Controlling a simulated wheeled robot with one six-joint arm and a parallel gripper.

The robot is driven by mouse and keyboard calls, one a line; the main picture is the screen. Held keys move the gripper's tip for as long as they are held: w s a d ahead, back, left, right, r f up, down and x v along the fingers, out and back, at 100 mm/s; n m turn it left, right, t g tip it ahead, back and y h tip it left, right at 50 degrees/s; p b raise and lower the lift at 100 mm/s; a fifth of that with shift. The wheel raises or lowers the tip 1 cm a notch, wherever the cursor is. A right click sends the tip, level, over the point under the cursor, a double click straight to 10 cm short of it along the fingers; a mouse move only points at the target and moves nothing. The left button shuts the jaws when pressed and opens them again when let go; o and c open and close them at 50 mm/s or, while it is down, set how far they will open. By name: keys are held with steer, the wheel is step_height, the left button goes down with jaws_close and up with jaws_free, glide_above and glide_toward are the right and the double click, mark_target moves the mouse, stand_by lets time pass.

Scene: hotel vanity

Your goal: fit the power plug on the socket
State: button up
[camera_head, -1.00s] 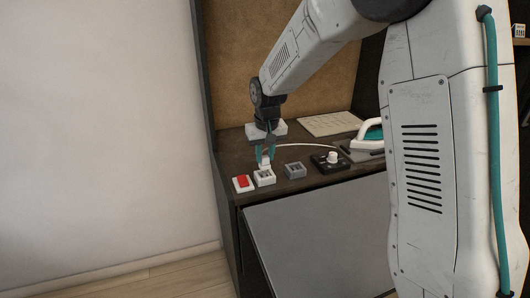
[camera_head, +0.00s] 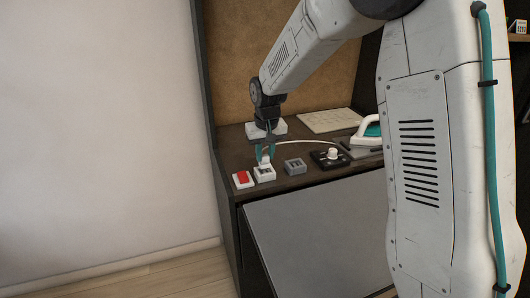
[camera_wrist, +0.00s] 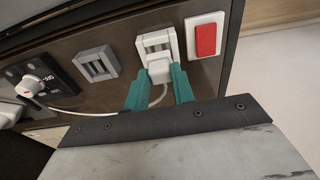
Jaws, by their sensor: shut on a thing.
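The white power plug (camera_wrist: 159,72) is between the teal fingertips of my gripper (camera_wrist: 160,85), which is shut on it. A white cord trails from the plug to the left in the wrist view. The white socket (camera_wrist: 157,42) is directly beyond the plug, which overlaps its near edge; I cannot tell whether the plug is seated in it. In the head view my gripper (camera_head: 265,156) points down at the white socket (camera_head: 264,174) near the counter's front edge, with the plug small at its tips.
A red rocker switch (camera_head: 243,180) is left of the socket. A grey socket (camera_head: 295,167) and a black panel with a white knob (camera_head: 330,158) are to its right. A teal and white iron (camera_head: 368,134) stands farther right. A flat pale sheet (camera_head: 330,121) lies behind.

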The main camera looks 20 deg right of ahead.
steer(key=shift+f, duration=1.2)
stand_by(0.4)
steer(key=o, duration=1.1)
steer(key=shift+c, duration=0.2)
step_height(320, 180, up, 8)
steer(key=s, duration=0.1)
steer(key=s+d+r, duration=0.1)
steer(key=s+r, duration=0.1)
steer(key=s, duration=1)
steer(key=s+d+r, duration=0.1)
steer(key=s+r, duration=0.2)
steer(key=s, duration=0.9)
steer(key=s+d+r, duration=0.1)
steer(key=s+r, duration=0.2)
steer(key=s, duration=0.9)
steer(key=shift+s+r, duration=0.2)
steer(key=shift+s, duration=0.1)
